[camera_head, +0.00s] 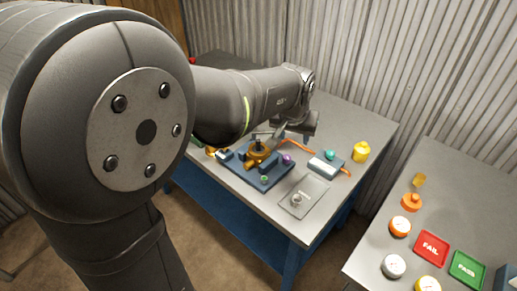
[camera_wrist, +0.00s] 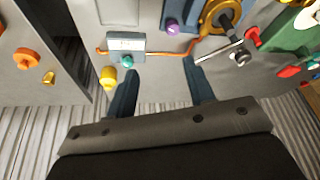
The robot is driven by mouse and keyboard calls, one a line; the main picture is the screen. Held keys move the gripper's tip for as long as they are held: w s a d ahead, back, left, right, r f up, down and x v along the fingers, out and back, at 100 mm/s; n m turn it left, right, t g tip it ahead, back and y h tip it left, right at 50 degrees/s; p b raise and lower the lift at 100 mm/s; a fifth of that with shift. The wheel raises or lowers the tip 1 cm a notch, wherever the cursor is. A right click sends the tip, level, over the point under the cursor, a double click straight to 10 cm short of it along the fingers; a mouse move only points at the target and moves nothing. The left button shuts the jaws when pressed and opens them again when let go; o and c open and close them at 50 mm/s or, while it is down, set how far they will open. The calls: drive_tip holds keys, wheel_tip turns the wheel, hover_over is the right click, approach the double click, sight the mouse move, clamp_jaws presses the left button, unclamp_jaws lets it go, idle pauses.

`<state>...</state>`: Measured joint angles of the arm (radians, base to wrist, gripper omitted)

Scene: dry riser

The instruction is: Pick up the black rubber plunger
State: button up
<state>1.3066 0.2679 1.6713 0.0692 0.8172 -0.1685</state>
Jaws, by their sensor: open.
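A black rounded piece, which looks like the black rubber plunger (camera_wrist: 229,17), sits in a brass ring fitting (camera_wrist: 206,20) at the top right of the wrist view. In the head view, the brass fitting (camera_head: 258,154) stands on a blue fixture plate (camera_head: 263,176), and my arm partly covers the area behind it. My gripper (camera_wrist: 160,66) is open and empty, its two blue-grey fingers apart over bare grey bench. The black piece lies up and right of the fingertips in the wrist view, apart from them.
A metal rod with a dark end (camera_wrist: 240,58) lies near the right finger. A grey-white box (camera_wrist: 126,43) with a teal knob and orange cable, a yellow knob (camera_wrist: 109,77) and a purple knob (camera_wrist: 173,26) are nearby. A corrugated wall (camera_head: 350,60) backs the bench.

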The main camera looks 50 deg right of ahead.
drive_tip(key=shift+c, duration=0.2)
drive_tip(key=shift+c, duration=0.8)
drive_tip(key=w+r+g+y, duration=0.1)
drive_tip(key=w+r+y, duration=0.35)
drive_tip(key=w, duration=0.75)
drive_tip(key=h, duration=0.2)
hover_over(258, 140)
drive_tip(key=f, duration=0.9)
drive_tip(key=shift+s+f, duration=0.25)
drive_tip(key=shift+f, duration=0.05)
drive_tip(key=shift+w+f, duration=0.2)
drive_tip(key=shift+f, duration=2.55)
clamp_jaws()
